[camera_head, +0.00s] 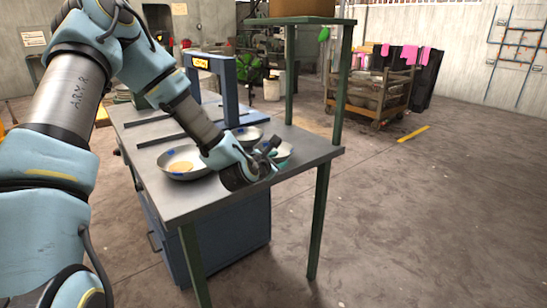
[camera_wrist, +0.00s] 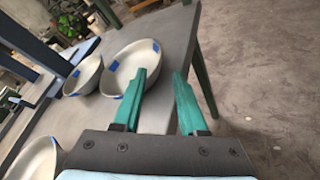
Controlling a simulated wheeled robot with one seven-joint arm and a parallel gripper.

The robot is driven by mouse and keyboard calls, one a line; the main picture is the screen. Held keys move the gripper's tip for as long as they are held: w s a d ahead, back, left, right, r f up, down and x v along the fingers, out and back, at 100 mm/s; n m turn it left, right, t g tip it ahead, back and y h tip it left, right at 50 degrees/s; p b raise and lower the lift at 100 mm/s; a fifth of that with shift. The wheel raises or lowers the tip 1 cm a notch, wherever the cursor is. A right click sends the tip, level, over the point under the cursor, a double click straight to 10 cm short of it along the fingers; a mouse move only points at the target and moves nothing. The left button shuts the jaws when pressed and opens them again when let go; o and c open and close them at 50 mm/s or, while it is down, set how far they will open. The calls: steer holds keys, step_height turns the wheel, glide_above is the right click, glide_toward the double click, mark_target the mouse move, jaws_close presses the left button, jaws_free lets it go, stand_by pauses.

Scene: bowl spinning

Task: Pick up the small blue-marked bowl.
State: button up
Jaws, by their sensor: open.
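I cannot tell which is the small one. My gripper is open and empty, with green fingers. Its left finger overlaps the right part of the nearer-right bowl and its right finger lies outside the rim. I cannot tell whether they touch. In the head view that bowl (camera_head: 285,151) is partly hidden by my gripper (camera_head: 273,151), and the second bowl (camera_head: 247,133) stands behind.
A larger bowl (camera_head: 183,153) with a tan round thing inside stands at left on the grey table (camera_head: 205,200). A blue machine frame (camera_head: 229,90) rises at the back. Floor is clear at right.

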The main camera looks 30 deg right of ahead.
steer(key=p+x, duration=0.2)
steer(key=x, duration=0.6)
steer(key=shift+w+d+r, duration=0.1)
steer(key=shift+w+d, duration=0.1)
steer(key=shift+c, duration=0.4)
jaws_close()
stand_by(0.8)
